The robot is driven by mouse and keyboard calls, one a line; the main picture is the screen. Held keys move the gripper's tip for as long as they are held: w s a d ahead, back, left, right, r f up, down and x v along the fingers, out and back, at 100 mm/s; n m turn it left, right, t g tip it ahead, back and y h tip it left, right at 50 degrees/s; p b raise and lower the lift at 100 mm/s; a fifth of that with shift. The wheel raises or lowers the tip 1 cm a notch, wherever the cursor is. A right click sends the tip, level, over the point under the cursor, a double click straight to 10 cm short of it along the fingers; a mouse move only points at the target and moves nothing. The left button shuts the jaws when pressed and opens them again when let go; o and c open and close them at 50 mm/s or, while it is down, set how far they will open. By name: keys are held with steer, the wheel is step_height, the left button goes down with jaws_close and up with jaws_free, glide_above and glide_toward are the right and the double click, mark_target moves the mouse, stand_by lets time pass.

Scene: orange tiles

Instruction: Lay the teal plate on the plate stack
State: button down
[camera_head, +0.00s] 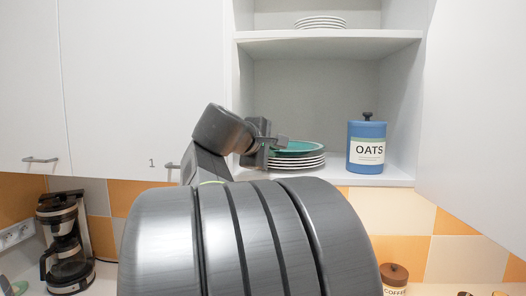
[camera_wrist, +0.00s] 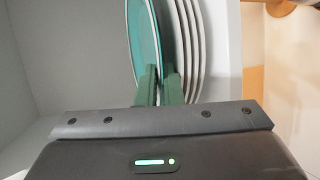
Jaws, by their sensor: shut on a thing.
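The teal plate (camera_head: 299,147) is level over the stack of white plates (camera_head: 297,164) on the lower cupboard shelf. My gripper (camera_head: 281,142) comes from the left and is shut on the near-left rim of the teal plate. In the wrist view the teal plate (camera_wrist: 144,40) runs up from between the two green fingers (camera_wrist: 159,84). The white plates (camera_wrist: 196,45) lie close beside it in that view, lined up with it. I cannot tell whether the teal plate touches the top white plate.
A blue oats canister (camera_head: 367,148) stands right of the stack, with a gap between. An upper shelf (camera_head: 330,38) holds another white plate stack (camera_head: 320,22). An open cupboard door (camera_head: 472,120) flanks the right. A coffee maker (camera_head: 65,245) stands lower left.

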steer(key=shift+f+b, duration=0.5)
steer(key=shift+f, duration=0.05)
